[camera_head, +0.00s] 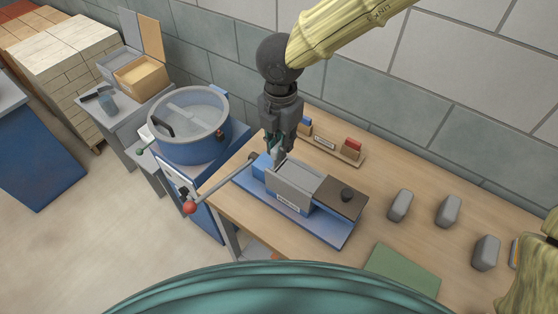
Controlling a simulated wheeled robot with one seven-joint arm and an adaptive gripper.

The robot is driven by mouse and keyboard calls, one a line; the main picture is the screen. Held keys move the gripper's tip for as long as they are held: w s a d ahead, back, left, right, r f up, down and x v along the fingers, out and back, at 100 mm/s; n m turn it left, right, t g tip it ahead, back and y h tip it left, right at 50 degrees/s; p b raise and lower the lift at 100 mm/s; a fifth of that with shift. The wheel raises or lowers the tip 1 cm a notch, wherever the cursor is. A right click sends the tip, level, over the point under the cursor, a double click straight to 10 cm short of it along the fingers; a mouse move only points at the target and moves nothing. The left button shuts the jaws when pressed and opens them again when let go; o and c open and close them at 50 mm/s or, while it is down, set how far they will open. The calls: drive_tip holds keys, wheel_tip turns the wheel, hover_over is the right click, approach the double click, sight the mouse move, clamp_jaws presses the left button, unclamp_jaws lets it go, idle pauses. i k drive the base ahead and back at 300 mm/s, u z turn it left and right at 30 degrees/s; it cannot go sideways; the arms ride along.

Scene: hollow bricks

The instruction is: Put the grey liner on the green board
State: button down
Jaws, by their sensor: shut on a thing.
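The grey liner (293,188) is an open box-like piece with upright walls, sitting at the blue press base (318,228). My gripper (278,154) points down at the liner's upper left end and is shut on it; the fingertips are small and the exact contact is hard to see. The green board (402,273) lies flat and bare at the table's front, right of the press.
Three grey blocks (448,211) stand on the right of the wooden table (375,225). A lever with a red knob (190,207) sticks out left of the press. A rack with blue and red pieces (336,147) stands behind. A round mixer (190,125) is at left.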

sight(401, 279)
drive_tip(key=k, duration=1.5)
